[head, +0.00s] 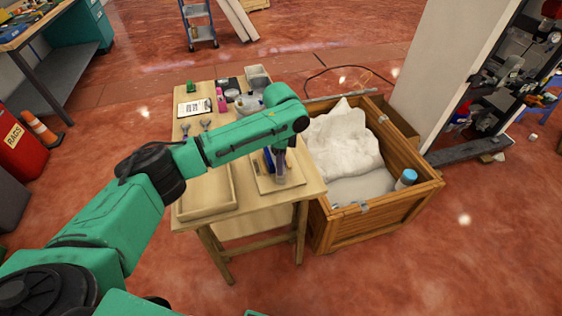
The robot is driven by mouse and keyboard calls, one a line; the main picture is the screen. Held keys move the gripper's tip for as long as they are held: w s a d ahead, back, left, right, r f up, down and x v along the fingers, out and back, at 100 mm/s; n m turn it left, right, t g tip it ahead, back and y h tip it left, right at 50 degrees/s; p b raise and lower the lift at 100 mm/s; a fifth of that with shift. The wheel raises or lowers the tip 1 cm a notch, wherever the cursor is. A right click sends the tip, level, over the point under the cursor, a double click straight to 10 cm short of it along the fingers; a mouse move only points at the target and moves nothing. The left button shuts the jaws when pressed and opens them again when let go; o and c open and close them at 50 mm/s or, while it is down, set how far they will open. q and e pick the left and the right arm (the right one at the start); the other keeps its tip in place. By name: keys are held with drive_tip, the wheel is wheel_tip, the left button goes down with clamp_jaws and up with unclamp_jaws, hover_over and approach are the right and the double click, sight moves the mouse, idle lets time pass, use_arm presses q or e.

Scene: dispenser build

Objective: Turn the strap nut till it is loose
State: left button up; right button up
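My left arm reaches from the lower left across the wooden table (197,107). Its wrist bends down over the table's right side. My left gripper (279,172) points down there, at a small dark blue and grey assembly on a light board (264,186). The wrist and forearm cover much of this spot. I cannot make out the strap nut, and I cannot tell whether the fingers touch anything or are open or shut. My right gripper is out of view.
A shallow wooden tray (181,213) lies at the table's front left. A clipboard (194,107), a pink item (221,101) and small tools lie behind. A wooden crate (375,220) with a white sack (342,138) and a blue-capped bottle (405,180) stands close at the right.

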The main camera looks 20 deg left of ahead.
use_arm(q)
clamp_jaws()
